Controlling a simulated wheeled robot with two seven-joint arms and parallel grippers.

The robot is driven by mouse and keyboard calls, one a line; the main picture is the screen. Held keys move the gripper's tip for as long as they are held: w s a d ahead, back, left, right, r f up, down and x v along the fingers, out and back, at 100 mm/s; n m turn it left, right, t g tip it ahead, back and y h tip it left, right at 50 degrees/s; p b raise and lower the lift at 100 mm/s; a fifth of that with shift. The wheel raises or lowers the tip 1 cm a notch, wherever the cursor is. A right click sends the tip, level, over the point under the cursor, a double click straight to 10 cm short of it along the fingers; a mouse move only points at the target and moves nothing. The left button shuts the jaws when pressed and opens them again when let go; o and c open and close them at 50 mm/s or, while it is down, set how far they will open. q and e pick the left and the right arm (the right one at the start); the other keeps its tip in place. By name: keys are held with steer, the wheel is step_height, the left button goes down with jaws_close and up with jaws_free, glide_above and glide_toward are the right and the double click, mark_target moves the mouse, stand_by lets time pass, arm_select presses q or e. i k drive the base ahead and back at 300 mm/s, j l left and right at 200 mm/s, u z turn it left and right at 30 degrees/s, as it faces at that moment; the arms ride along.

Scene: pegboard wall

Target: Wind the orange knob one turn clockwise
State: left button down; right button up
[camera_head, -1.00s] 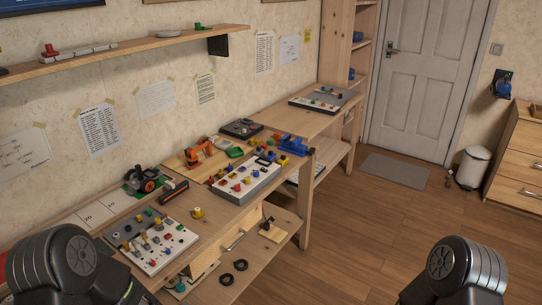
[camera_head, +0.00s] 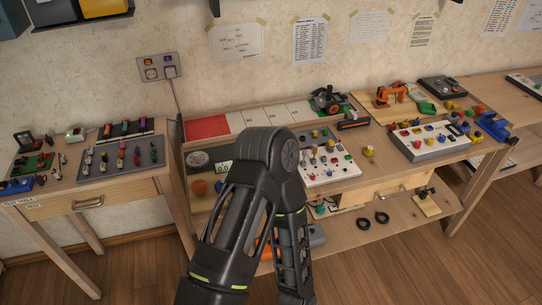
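A round orange thing (camera_head: 199,188), which looks like the orange knob, is on the front left of the middle workbench, below a dark round dial (camera_head: 198,160). It is small here, and any mark showing its angle cannot be made out. One of my black arms rises from the bottom centre and bends just right of it, covering part of the bench beside it. Neither gripper's fingers are in view, and nothing is seen touching the orange thing.
A white panel of knobs and switches (camera_head: 330,160) lies right of my arm; another stands farther right (camera_head: 428,140). A left table (camera_head: 60,205) carries small items. A lower shelf (camera_head: 400,225) holds black rings. The floor in front is clear.

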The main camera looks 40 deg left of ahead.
mark_target(199, 187)
steer(key=u, duration=1.6)
